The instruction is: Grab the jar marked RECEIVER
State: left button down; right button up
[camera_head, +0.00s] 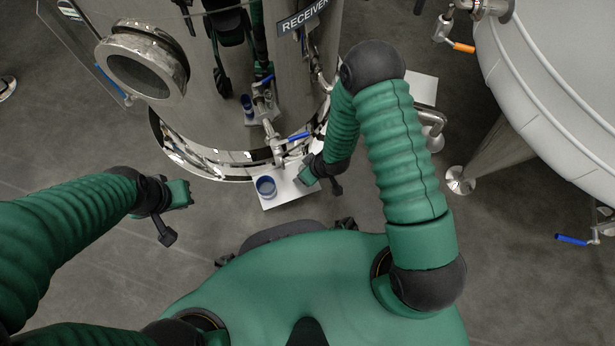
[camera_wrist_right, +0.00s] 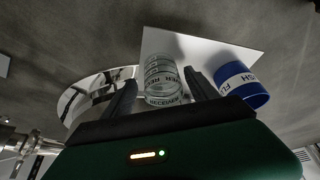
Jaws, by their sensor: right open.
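The jar marked RECEIVER (camera_wrist_right: 163,80) is clear glass with dark lettering. It stands on a white board (camera_wrist_right: 214,53), which also shows in the head view (camera_head: 292,200). My right gripper (camera_wrist_right: 160,77) is open, with one finger on each side of this jar in the wrist view; I cannot tell whether they touch it. In the head view my right gripper (camera_head: 308,177) is low over the board, and I cannot make out the jar there. A blue jar with a white label reading FLUSH (camera_wrist_right: 240,84) stands beside it, also in the head view (camera_head: 265,187). My left gripper (camera_head: 178,193) is apart, at left.
A shiny steel tank (camera_head: 215,100) with a RECEIVER sign (camera_head: 302,17) stands behind the board. A valve with a blue handle (camera_head: 299,136) hangs close above the gripper. A large pale tank (camera_head: 555,95) is at right. Open floor lies left of the board.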

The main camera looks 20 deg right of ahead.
jog(key=shift+a+r, duration=0.3)
jog(key=shift+c, duration=0.4)
jog(key=shift+d+f, duration=0.1)
jog(key=shift+d, duration=0.05)
jog(key=c, duration=1)
grip_shut()
